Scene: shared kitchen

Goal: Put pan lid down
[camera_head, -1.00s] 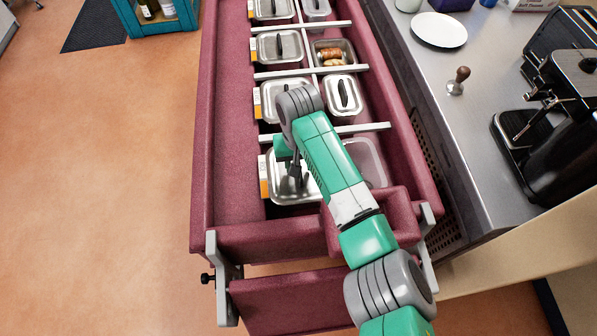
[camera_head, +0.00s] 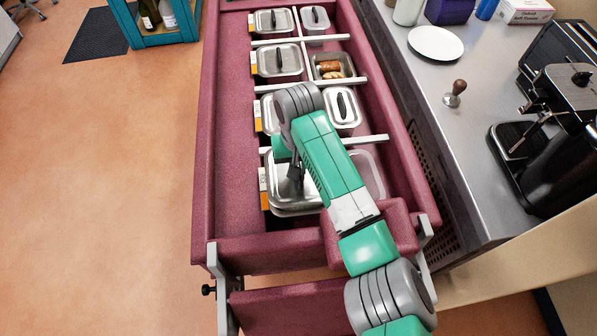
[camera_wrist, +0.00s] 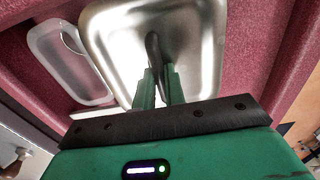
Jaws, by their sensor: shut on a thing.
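The metal pan lid (camera_head: 281,190) is over the front-left pan of the maroon serving counter (camera_head: 234,190). My gripper (camera_head: 296,172) is above the lid, partly hidden by my arm. In the wrist view, my gripper (camera_wrist: 158,76) is shut on the lid's dark handle (camera_wrist: 156,50), and the lid (camera_wrist: 195,45) spreads out shiny beyond the fingers. A second rim (camera_head: 292,214) shows just below the lid's front edge in the head view. I cannot tell whether the lid touches the pan under it.
A translucent lidded container (camera_head: 370,172) stands right of the lid. Several lidded pans (camera_head: 279,61) and an open food pan (camera_head: 333,67) lie farther back, between white divider bars (camera_head: 300,42). A coffee machine (camera_head: 560,125) and a white plate (camera_head: 436,43) are on the right-hand worktop.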

